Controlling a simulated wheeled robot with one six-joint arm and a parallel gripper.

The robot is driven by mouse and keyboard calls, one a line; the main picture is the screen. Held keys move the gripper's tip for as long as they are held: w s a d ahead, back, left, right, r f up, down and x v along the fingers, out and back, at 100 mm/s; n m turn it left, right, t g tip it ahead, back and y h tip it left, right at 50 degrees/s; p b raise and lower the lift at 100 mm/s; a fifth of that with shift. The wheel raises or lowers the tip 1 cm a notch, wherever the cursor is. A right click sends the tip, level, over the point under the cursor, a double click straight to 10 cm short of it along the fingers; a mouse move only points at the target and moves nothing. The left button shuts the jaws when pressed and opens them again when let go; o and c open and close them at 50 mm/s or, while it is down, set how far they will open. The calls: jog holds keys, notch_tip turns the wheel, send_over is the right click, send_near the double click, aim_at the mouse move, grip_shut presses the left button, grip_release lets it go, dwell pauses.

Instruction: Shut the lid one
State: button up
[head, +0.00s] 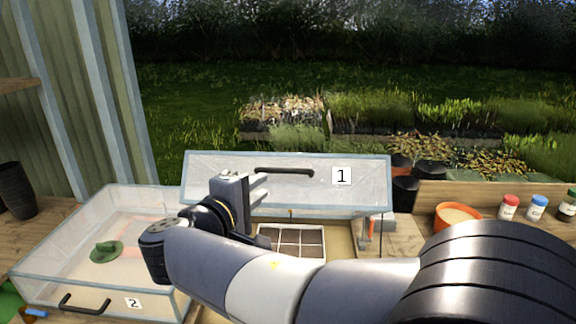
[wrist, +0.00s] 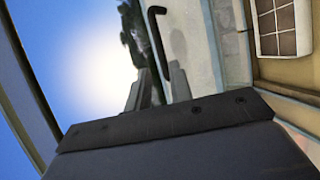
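Lid one (head: 220,165) is a clear, pale-framed panel marked 1, standing raised and tilted over its box at the centre of the head view. Its black bar handle (head: 290,171) runs along the upper part of the lid. My gripper (head: 262,183) is in front of the lid, by the left end of the handle. I cannot tell whether a finger touches the lid or handle. My arm hides much of the box front.
A seed tray (head: 292,240) lies inside the open box. On the left, a closed clear box marked 2 (head: 40,284) holds a green item (head: 106,251). An orange bowl (head: 457,216), small jars (head: 508,207) and dark pots (head: 404,188) stand right of lid one.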

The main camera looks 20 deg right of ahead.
aim_at(281, 172)
jog(key=p+x, duration=0.2)
jog(key=x, duration=0.8)
jog(key=shift+w+d+p, duration=0.25)
jog(key=shift+p, duration=0.15)
jog(key=shift+c, duration=0.4)
grip_shut()
